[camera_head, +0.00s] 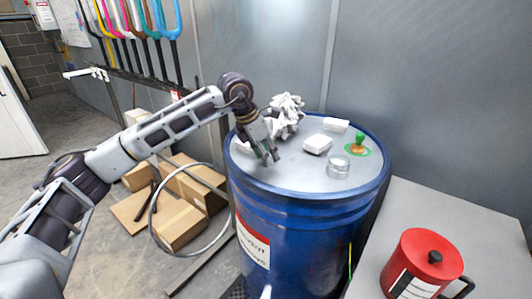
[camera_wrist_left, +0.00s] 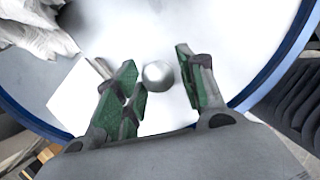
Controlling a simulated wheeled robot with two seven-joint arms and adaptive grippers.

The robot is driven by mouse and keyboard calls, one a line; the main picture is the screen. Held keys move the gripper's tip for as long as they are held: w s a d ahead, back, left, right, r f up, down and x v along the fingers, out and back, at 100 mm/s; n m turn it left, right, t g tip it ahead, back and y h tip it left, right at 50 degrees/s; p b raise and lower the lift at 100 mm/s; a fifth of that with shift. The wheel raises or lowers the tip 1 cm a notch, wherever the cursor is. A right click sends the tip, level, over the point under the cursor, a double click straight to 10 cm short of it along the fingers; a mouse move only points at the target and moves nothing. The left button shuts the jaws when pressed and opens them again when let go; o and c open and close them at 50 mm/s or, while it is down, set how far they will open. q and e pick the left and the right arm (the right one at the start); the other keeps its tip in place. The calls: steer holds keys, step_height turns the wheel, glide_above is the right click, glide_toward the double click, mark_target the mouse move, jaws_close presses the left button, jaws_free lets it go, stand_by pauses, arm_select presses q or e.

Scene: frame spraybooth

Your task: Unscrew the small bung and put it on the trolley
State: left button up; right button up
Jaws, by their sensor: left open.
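A small round silver-grey cap, seemingly the small bung (camera_wrist_left: 158,75), sits on the drum top in the left wrist view. My left gripper (camera_head: 268,157) is open over the left part of the blue drum's top. In the left wrist view its green-padded fingers (camera_wrist_left: 155,64) stand either side of the cap, with gaps showing on both sides. I cannot tell how far above it they are. In the head view the cap is hidden by the gripper. A grey flat top (camera_head: 455,205), seemingly the trolley, stands right of the drum (camera_head: 300,232). My right gripper is not in view.
A crumpled white rag (camera_head: 287,106), white blocks (camera_head: 318,144), a clear or metallic round piece (camera_head: 338,168) and a green-based handled item (camera_head: 358,146) are on the drum. A red can (camera_head: 424,262) stands on the grey top's near part; its far part is clear.

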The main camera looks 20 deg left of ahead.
arm_select(q)
steer(key=shift+c, duration=0.2)
steer(key=c, duration=0.7)
steer(key=shift+o, duration=0.2)
steer(key=shift+s+d+f+n+y+b, duration=0.1)
steer(key=shift+n+y+b, duration=0.15)
steer(key=shift+n, duration=0.55)
steer(key=shift+d+f+n+y+b, duration=0.15)
steer(key=shift+n+y, duration=0.2)
steer(key=shift+n, duration=0.45)
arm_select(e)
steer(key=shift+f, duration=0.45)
arm_select(q)
steer(key=shift+r+n+t, duration=0.1)
steer(key=shift+n+t, duration=0.3)
steer(key=shift+n, duration=0.3)
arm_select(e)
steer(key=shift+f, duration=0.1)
arm_select(q)
steer(key=shift+n+y+b, duration=0.4)
steer(key=shift+n+y, duration=0.2)
steer(key=shift+n, duration=0.5)
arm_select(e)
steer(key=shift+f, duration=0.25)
arm_select(q)
steer(key=shift+d+n+y, duration=0.1)
steer(key=shift+n+y, duration=0.4)
steer(key=shift+n, duration=0.7)
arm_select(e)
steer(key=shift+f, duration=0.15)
